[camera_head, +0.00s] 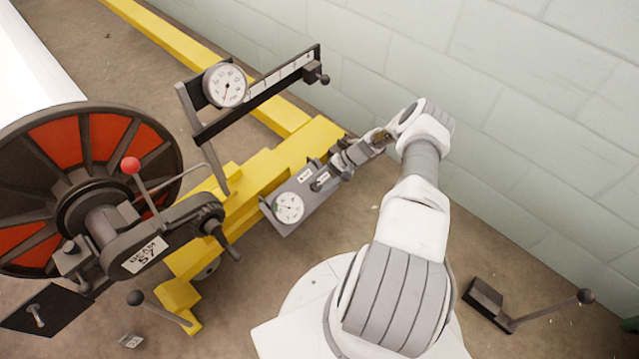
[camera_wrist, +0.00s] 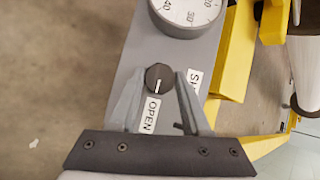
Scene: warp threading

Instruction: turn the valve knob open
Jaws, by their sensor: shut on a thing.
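The valve knob (camera_wrist: 159,77) is a round black knob on a grey panel (camera_wrist: 200,50). Its white mark points down in the wrist view, towards the OPEN label (camera_wrist: 150,114). A second label (camera_wrist: 194,84), starting with S, is partly hidden by a finger. My gripper (camera_wrist: 158,80) has one finger on each side of the knob and is shut on it. In the head view my gripper (camera_head: 334,168) reaches the panel (camera_head: 279,221) from the upper right, and I cannot make out the knob there.
A dial gauge (camera_head: 289,208) sits on the same panel, close to the knob. A yellow frame (camera_head: 262,169) runs behind it. A black bar with another gauge (camera_head: 225,85) stands above. A large beam reel (camera_head: 85,190) is at left; a pale block wall (camera_head: 500,100) is at right.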

